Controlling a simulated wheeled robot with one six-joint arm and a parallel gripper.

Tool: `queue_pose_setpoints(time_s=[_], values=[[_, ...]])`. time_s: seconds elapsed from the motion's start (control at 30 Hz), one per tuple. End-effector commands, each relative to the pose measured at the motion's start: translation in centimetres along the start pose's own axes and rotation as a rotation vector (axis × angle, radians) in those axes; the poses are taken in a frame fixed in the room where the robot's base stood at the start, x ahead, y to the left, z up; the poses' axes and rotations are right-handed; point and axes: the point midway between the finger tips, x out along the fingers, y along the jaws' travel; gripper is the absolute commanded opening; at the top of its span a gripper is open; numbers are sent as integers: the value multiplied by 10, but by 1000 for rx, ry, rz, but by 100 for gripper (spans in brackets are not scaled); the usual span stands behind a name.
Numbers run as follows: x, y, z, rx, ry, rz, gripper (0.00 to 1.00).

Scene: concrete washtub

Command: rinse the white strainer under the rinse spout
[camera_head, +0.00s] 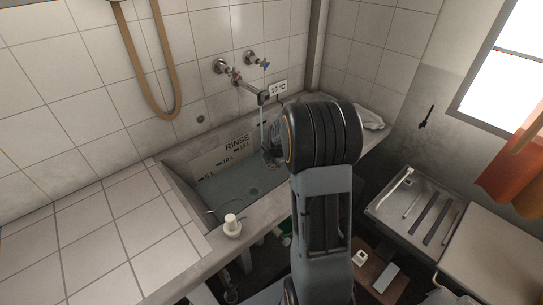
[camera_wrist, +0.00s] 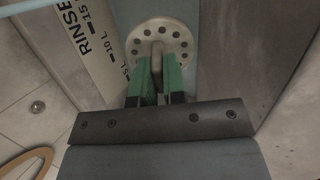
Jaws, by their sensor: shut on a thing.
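The white strainer (camera_wrist: 172,38) is a round disc with a ring of holes, seen in the wrist view. My gripper (camera_wrist: 157,78), with green fingers, is shut on the upright grip at its middle. Below the disc is the pale blue-green basin. In the head view my arm hides most of the gripper and the strainer. The rinse spout (camera_head: 263,98) comes from the wall there, and a thin pale stream (camera_head: 262,125) falls from it. The stream also shows at the wrist view's upper left (camera_wrist: 22,6), apart from the strainer.
The concrete washtub (camera_head: 178,187) holds water (camera_head: 230,187) beside a RINSE level scale (camera_head: 222,160). A small white object (camera_head: 232,226) stands on its front ledge. Taps (camera_head: 221,66) and a 16 °C sign (camera_head: 278,88) are on the wall. A metal drainer (camera_head: 418,205) is at right.

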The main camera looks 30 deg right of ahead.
Motion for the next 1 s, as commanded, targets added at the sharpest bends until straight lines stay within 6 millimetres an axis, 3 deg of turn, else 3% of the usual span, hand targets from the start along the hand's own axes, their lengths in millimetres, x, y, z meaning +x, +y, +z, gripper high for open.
queue_pose_setpoints(time_s=[1.0], values=[[60,65,34,-2,-5,14,0]])
